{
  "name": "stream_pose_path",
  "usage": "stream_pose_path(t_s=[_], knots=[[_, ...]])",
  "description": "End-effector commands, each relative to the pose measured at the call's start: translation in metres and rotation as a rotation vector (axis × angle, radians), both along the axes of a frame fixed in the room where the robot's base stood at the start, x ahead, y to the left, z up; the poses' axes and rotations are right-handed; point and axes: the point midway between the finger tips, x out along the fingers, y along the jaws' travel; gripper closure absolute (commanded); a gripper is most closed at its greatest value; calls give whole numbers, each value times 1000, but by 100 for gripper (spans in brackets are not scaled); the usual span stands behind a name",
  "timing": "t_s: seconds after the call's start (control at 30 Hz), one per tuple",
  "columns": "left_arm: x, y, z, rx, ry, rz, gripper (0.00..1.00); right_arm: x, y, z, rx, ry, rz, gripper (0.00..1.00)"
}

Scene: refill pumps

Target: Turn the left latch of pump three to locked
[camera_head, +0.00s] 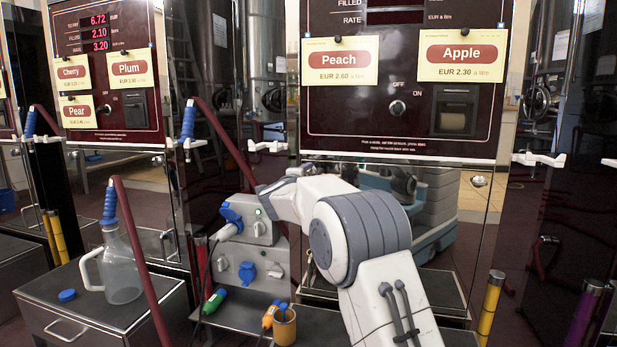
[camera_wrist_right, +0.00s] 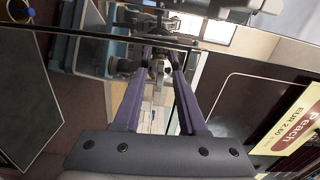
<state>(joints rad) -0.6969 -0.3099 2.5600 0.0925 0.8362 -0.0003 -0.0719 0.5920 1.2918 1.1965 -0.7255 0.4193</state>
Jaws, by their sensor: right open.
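The middle pump, with Peach and Apple cards, has a dark panel (camera_head: 395,128) above a shiny, mirror-like lower door. A small metal latch (camera_head: 479,180) shows at that door's upper right. The matching spot at its upper left is behind my right arm, so no left latch shows clearly in the head view. In the right wrist view my right gripper (camera_wrist_right: 161,64) is open, its two fingers pointing at the shiny front. A small pale metal piece (camera_wrist_right: 157,68) shows between the fingertips; I cannot tell whether it is the latch or touched. No pump number is readable. My left gripper is out of view.
A grey socket box (camera_head: 258,259) with blue covers and a cable stands left of my right arm. A clear jug (camera_head: 121,266) stands on a dark cabinet farther left. An orange-capped item stands in a brown cup (camera_head: 285,325). White hooks (camera_head: 538,158) stick out beside the pumps.

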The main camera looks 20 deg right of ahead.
Motion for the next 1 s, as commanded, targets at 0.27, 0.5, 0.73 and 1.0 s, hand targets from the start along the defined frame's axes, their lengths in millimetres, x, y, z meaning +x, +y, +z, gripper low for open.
stream_pose_path(t_s=[0.27, 0.5, 0.73, 1.0], knots=[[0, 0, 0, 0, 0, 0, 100, 0, -1, 0, 0, 0, -1, 93], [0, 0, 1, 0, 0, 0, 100, 0, -2, 0, -1, 2, -1, 100], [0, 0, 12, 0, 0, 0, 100, -1, -2, 2, -38, 29, -2, 100], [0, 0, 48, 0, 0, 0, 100, -1, -1, 6, -180, 128, -1, 100]])
